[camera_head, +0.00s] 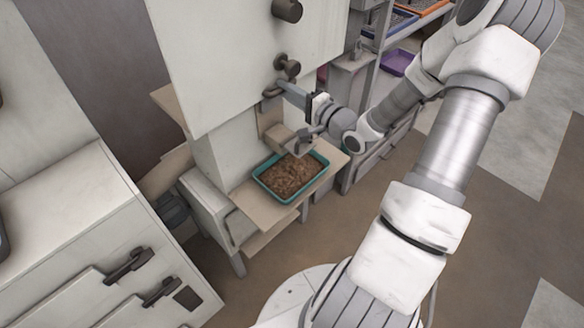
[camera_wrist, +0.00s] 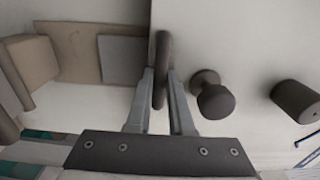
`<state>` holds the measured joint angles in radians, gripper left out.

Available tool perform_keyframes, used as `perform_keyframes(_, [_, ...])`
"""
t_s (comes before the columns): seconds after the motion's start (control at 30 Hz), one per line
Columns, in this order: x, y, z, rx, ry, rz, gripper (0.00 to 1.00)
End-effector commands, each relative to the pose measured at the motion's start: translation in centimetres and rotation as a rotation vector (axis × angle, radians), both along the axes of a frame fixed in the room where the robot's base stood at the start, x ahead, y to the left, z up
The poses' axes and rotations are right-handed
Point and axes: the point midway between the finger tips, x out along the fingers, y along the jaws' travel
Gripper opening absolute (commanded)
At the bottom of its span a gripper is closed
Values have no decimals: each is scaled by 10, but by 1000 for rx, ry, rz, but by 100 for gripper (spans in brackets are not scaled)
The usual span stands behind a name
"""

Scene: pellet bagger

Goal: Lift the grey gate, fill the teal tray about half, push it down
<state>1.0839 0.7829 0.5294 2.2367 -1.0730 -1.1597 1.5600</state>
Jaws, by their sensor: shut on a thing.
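The teal tray (camera_head: 322,171) sits on a tan shelf below the machine's spout. Brown pellets (camera_head: 290,175) cover its whole floor, with the rim showing above them; their exact depth is hard to judge. The grey gate (camera_wrist: 123,59) shows in the wrist view as a flat panel against a tan board, beside a dark handle (camera_wrist: 161,70). My gripper (camera_wrist: 161,85) is shut on this handle, one finger on each side. In the head view my gripper (camera_head: 284,90) is at the machine's front, above and behind the tray.
Two dark knobs (camera_wrist: 215,98) (camera_wrist: 295,99) stick out of the machine front near my fingers. A tan block (camera_head: 281,136) hangs just above the tray's back edge. A shelf rack with a purple tray (camera_head: 398,62) stands behind. A white cabinet (camera_head: 90,245) is at left.

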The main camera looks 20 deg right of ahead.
Motion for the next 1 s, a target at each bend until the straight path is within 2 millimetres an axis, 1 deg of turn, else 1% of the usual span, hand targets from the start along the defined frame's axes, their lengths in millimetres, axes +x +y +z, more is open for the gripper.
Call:
perform_keyframes(0.17, [0,0,0,-1,-1,-1,0])
perform_keyframes(0.27, [0,0,-3,0,-1,-1,0])
perform_keyframes(0.37, [0,0,-12,1,0,-1,0])
perform_keyframes(0.67, [0,-1,-49,1,3,-2,0])
perform_keyframes(0.7, [0,-1,-50,2,2,-2,22])
perform_keyframes(0.73, [0,-1,-47,1,1,-1,27])
perform_keyframes(0.87, [0,-1,-46,1,1,-1,50])
perform_keyframes(0.9, [0,0,-46,1,1,-1,58])
perform_keyframes(0.93, [0,0,-46,0,1,-1,60])
perform_keyframes(1.0, [0,0,-46,0,1,-1,60])
